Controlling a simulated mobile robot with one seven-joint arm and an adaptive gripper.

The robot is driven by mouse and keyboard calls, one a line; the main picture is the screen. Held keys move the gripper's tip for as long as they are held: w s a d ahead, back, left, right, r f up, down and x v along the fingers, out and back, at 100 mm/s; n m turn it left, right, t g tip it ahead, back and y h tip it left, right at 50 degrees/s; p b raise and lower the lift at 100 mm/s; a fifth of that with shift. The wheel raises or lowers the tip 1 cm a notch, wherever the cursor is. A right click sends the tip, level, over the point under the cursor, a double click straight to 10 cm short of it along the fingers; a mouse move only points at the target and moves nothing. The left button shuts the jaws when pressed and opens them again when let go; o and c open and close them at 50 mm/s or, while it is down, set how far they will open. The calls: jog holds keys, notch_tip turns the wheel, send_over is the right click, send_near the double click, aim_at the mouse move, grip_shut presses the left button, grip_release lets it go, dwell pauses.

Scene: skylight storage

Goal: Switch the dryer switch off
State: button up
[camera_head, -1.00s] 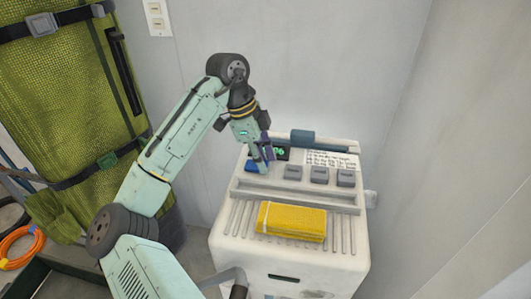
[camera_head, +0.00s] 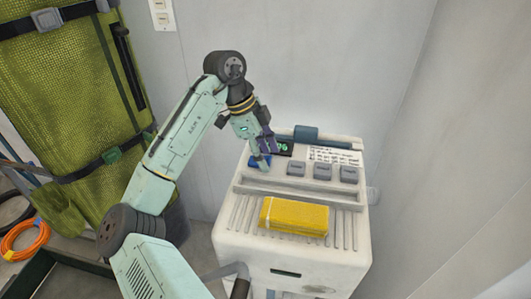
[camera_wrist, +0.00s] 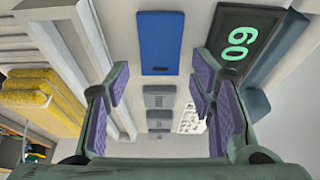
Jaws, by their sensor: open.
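The dryer (camera_head: 250,250) is a white box against the wall with a sloped control panel on top. Its blue switch (camera_head: 257,162) is at the panel's left end, partly hidden by my gripper (camera_head: 264,152) in the head view. In the wrist view the blue switch (camera_wrist: 161,42) is fully visible as a flat rectangle, ahead of and between my two purple-padded fingers (camera_wrist: 162,95). The fingers are spread apart with nothing between them. I cannot tell whether a fingertip touches the panel. A dark display (camera_head: 284,148) with green digits is beside the switch.
Several grey buttons (camera_head: 322,172) line the panel right of the blue switch, below a written label (camera_head: 334,156). A folded yellow cloth (camera_head: 294,216) lies on the ribbed front. A grey-blue bar (camera_head: 306,133) is at the back edge. A green bag (camera_head: 60,90) stands at left.

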aim_at(249, 159)
jog(key=v, duration=1.2)
dwell(0.4)
